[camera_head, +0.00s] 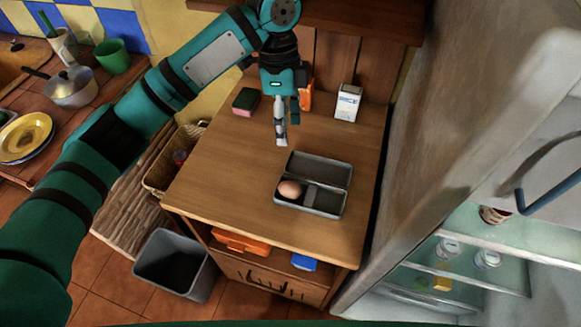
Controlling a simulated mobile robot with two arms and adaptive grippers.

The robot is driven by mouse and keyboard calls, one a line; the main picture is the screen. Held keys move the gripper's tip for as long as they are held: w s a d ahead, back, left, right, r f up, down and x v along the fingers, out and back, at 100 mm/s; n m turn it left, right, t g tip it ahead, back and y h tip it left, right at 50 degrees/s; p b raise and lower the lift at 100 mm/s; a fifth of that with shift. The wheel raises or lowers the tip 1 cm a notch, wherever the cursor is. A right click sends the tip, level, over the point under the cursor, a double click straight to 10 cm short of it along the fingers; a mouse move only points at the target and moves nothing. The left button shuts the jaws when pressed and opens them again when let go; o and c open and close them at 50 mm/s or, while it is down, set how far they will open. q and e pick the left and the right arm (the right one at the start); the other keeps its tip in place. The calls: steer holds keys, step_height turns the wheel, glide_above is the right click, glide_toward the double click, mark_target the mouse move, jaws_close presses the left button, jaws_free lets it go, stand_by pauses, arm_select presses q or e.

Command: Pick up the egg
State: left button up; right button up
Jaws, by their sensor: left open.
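A brown egg (290,189) sits in the left part of an open grey metal case (325,213) on the wooden counter. The case's lid is raised at the back. My left gripper (281,140) is above the counter, pointing down, behind the case and apart from the egg. It is open, and nothing shows between its fingers. My right gripper is not in view.
An open fridge (470,255) is at right. A grey bin (175,264) stands on the floor. The counter's front left (225,190) is clear.

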mark_target(289, 185)
arm_select(q)
steer(key=s+f, duration=0.1)
steer(key=f, duration=0.1)
steer(key=s+f+p, duration=0.1)
steer(key=f, duration=0.2)
steer(key=s+f, duration=0.1)
steer(key=f, duration=0.1)
steer(key=shift+s+d+f+p, duration=0.2)
steer(key=shift+d+p, duration=0.05)
steer(key=shift+p, duration=0.1)
steer(key=shift+f, duration=0.9)
steer(key=shift+s+d+f+p, duration=0.1)
steer(key=shift+f+p, duration=0.25)
steer(key=shift+f, duration=0.95)
steer(key=f, duration=0.2)
steer(key=f+p, duration=0.1)
steer(key=shift+s+f+p, duration=0.2)
steer(key=shift+f+p, duration=0.1)
steer(key=shift+f, duration=0.05)
steer(key=shift+s+f, duration=0.2)
steer(key=shift+f, duration=0.15)
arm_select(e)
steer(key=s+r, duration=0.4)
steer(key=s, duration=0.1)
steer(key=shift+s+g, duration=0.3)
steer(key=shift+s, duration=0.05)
